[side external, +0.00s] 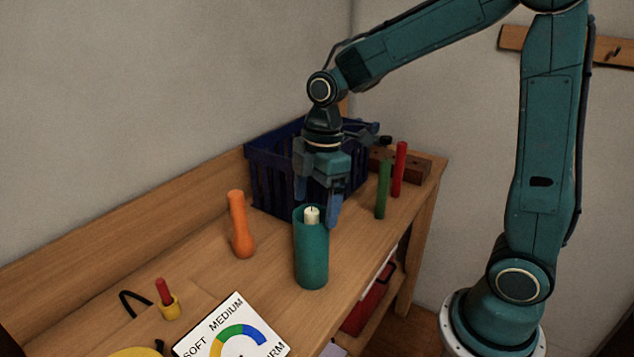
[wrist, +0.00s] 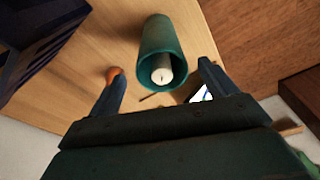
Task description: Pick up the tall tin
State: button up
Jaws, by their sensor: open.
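The tall tin (side external: 311,257) is a teal cylinder standing upright on the wooden bench, with a white candle (side external: 312,214) inside its open top. In the wrist view the tin (wrist: 168,32) shows its rim and the candle (wrist: 164,73), lying between the lines of the two fingers. My gripper (side external: 317,205) is open and empty, pointing down at the tin's rim, with one fingertip showing just right of the rim. The fingers also show in the wrist view (wrist: 161,68), apart from each other. I cannot tell whether either finger touches the tin.
A dark blue basket (side external: 268,182) stands behind my gripper. An orange bottle-shaped thing (side external: 240,226) is left of the tin. Green (side external: 383,190) and red (side external: 400,168) cylinders stand to the right.

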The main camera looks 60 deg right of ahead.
aim_at(312, 231)
jog(key=shift+a+f, duration=0.1)
jog(key=shift+f, duration=0.9)
jog(key=shift+f, duration=0.1)
jog(key=shift+w+a+f, duration=0.1)
jog(key=shift+a+f, duration=0.1)
jog(key=shift+f, duration=1.05)
jog(key=shift+a+f, duration=0.15)
jog(key=shift+f, duration=1.05)
jog(key=shift+c, duration=0.4)
jog(key=c, duration=1.3)
jog(key=shift+o, duration=0.2)
jog(key=shift+r, duration=0.1)
notch_tip(312, 231, up, 20)
